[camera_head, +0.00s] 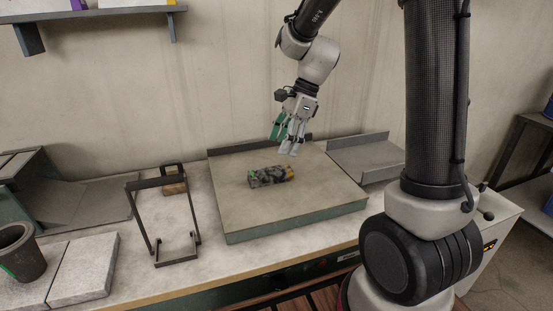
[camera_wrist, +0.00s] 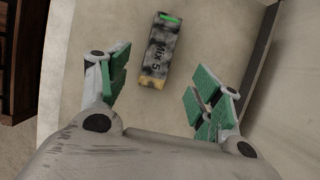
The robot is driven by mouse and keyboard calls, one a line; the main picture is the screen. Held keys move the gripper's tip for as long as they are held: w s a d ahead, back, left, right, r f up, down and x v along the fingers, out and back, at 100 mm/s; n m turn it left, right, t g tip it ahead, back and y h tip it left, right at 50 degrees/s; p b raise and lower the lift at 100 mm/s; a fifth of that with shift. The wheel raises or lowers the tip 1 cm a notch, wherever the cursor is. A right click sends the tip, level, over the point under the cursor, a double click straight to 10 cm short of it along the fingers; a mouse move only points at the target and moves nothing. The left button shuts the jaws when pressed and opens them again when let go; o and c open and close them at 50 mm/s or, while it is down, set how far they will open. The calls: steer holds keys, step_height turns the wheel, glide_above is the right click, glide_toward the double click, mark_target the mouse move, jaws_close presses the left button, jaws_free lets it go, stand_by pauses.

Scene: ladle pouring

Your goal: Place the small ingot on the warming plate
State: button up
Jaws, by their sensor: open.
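A small dark, mottled block labelled "Mix 5" (camera_wrist: 156,50), which looks like the ingot, has a green end and a yellowish end. In the head view this block (camera_head: 271,176) lies on its side on a broad, raised beige plate with green sides (camera_head: 235,210). I cannot tell whether this plate or the grey tray (camera_head: 368,155) is the warming plate. My gripper (camera_head: 284,140) is open and empty above the back right part of the plate, apart from the block. In the wrist view the block lies ahead, roughly between the open fingers (camera_wrist: 157,76).
A black upright frame (camera_head: 163,218) stands left of the plate, with a brownish block with a dark handle (camera_head: 173,183) behind it. A dark cup (camera_head: 20,252) and pale slabs (camera_head: 85,268) are at the far left. The plate around the block is clear.

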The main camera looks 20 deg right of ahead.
steer(key=s+d+r+n+t+h, duration=0.2)
steer(key=s+d+r+n, duration=0.45)
steer(key=s+r, duration=0.3)
steer(key=s+d+n+t+h, duration=0.2)
steer(key=s+d+n, duration=0.3)
steer(key=s+n, duration=0.6)
steer(key=shift+s, duration=0.75)
